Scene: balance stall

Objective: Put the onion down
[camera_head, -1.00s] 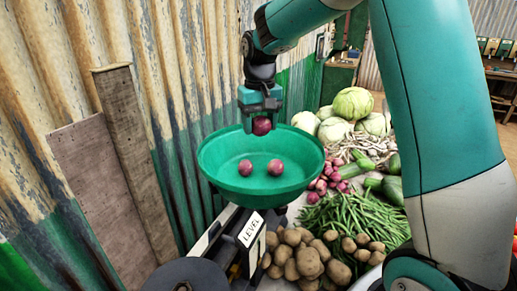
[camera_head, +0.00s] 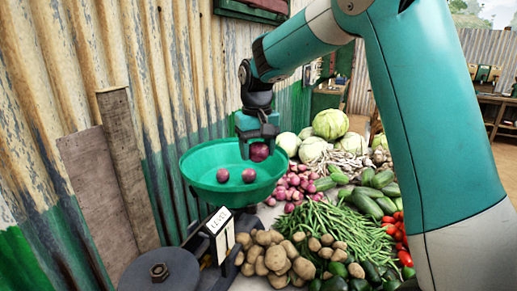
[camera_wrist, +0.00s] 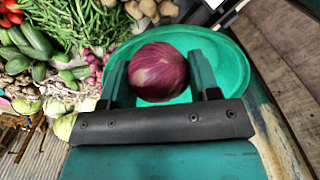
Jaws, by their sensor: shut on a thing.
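My gripper (camera_head: 258,146) is shut on a purple-red onion (camera_head: 259,153) over the right part of the green pan (camera_head: 195,188). In the wrist view the onion (camera_wrist: 158,72) sits between the two dark fingers, with the pan (camera_wrist: 232,62) behind it. I cannot tell whether the onion touches the pan floor. Two more onions lie apart in the pan, one on the left (camera_head: 222,175) and one near the middle (camera_head: 249,175). The pan stands on a balance scale with a label (camera_head: 218,220), partly hidden under the pan.
A corrugated wall (camera_head: 140,60) with planks (camera_head: 125,150) stands close on the left. Potatoes (camera_head: 272,255), green beans (camera_head: 340,230), small red onions (camera_head: 292,187), cabbages (camera_head: 331,124) and cucumbers (camera_head: 372,200) crowd the right.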

